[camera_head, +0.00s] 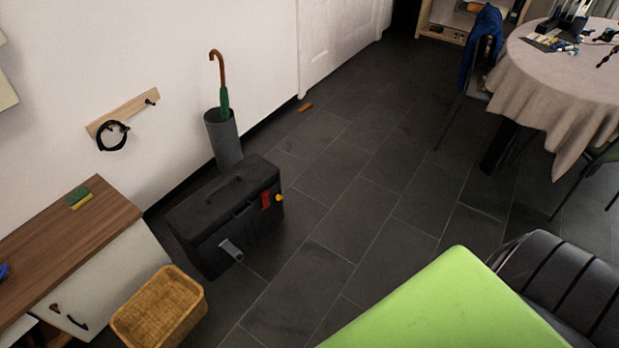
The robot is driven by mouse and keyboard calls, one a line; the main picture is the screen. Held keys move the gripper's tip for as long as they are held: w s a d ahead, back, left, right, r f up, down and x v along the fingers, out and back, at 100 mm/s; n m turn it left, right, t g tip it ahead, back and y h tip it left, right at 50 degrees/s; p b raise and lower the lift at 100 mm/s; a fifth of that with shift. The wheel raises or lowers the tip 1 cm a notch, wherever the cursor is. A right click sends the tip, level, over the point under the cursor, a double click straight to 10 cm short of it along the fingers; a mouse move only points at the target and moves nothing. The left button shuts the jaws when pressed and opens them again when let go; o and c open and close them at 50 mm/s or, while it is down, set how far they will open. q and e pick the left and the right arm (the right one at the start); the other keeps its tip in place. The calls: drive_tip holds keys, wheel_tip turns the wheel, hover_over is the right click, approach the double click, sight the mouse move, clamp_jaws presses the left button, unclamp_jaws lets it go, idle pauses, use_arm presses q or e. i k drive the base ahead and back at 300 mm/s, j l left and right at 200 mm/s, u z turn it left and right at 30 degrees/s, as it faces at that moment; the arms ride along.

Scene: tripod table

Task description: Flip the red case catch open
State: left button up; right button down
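A black case (222,213) stands on the dark tiled floor against the left wall, with a handle on its lid. A red catch (266,200) sits on its front face, near the right end and close under the lid. A grey catch (231,250) juts out from the front face nearer the left end. At this size I cannot tell whether the red catch is up or down. Neither of my grippers shows in the head view.
A wicker basket (159,311) and a wooden-topped cabinet (92,236) stand left of the case. An umbrella stand (223,139) is behind it. A lime-green surface (447,310) and a black ribbed object (562,284) fill the lower right. The floor (345,225) right of the case is clear.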

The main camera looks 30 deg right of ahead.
sight(264, 195)
drive_tip(key=z, duration=0.7)
